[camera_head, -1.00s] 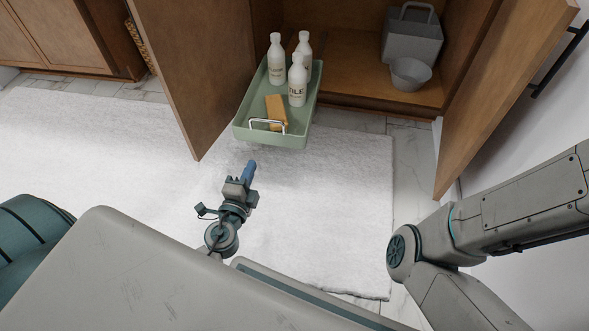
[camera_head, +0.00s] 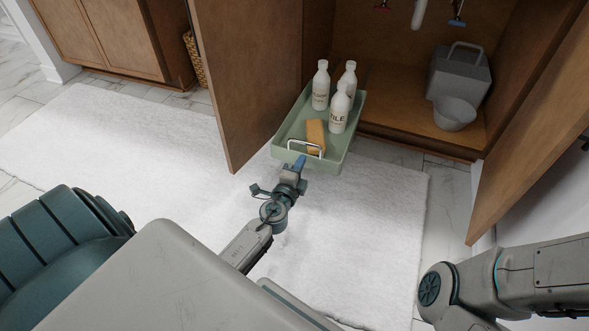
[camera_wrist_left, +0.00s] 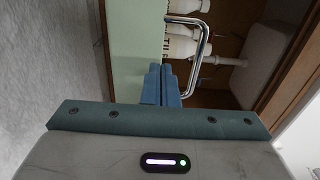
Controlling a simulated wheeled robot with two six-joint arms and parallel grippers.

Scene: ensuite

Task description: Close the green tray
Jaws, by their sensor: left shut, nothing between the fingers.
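The green tray (camera_head: 282,154) is pulled out of the open wooden cabinet and juts past its front edge. It holds white bottles (camera_head: 338,112) and an orange-brown block (camera_head: 315,134), and a metal handle (camera_head: 306,147) is on its front. My left gripper (camera_head: 299,163) is shut and empty, close in front of the tray's front wall just below the handle. In the left wrist view its blue fingertips (camera_wrist_left: 161,78) are together beside the handle (camera_wrist_left: 205,45) and the tray's green front (camera_wrist_left: 135,45); contact cannot be told. My right gripper is out of view.
The left cabinet door (camera_head: 245,80) and right door (camera_head: 530,140) stand open on either side of the tray. A grey caddy (camera_head: 462,75) and grey bowl (camera_head: 454,114) sit inside at right. A white rug (camera_head: 370,225) covers the floor in front.

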